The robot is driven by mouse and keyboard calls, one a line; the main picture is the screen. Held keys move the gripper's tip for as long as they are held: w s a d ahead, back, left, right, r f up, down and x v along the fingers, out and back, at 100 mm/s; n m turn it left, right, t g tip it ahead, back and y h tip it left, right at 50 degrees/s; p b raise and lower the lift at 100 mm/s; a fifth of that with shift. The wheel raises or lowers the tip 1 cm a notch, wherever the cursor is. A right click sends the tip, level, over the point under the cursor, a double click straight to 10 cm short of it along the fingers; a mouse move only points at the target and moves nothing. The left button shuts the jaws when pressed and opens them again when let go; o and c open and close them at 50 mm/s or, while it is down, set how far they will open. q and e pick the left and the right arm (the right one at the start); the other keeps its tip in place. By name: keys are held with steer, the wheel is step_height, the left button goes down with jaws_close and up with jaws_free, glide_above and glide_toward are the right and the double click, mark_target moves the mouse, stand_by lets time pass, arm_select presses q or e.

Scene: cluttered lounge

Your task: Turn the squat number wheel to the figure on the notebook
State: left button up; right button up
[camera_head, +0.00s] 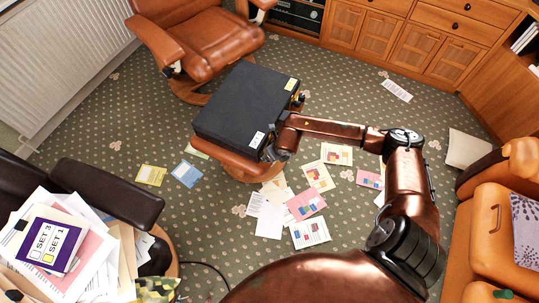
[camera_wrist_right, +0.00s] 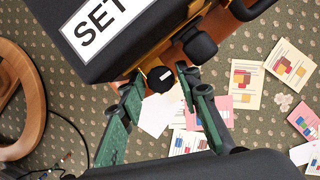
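The notebook (camera_head: 50,243) lies on papers at the lower left in the head view. Its white label reads "SET 3" and "SET 1", with a small square by each; the one by "SET 1" looks yellow. A black case (camera_head: 246,102) shows at the middle, with dials at its right side. No figure is readable on the wheel. My left gripper is not in view.
The case rests on a brown leather footstool (camera_head: 237,165). A larger black knob (camera_wrist_right: 200,45) is close to my right finger. A "SET" label (camera_wrist_right: 100,25) is on the case. Papers (camera_head: 303,204) cover the carpet nearby. An orange sofa (camera_head: 490,235) stands at the right.

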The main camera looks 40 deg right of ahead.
steer(key=v, duration=1.2)
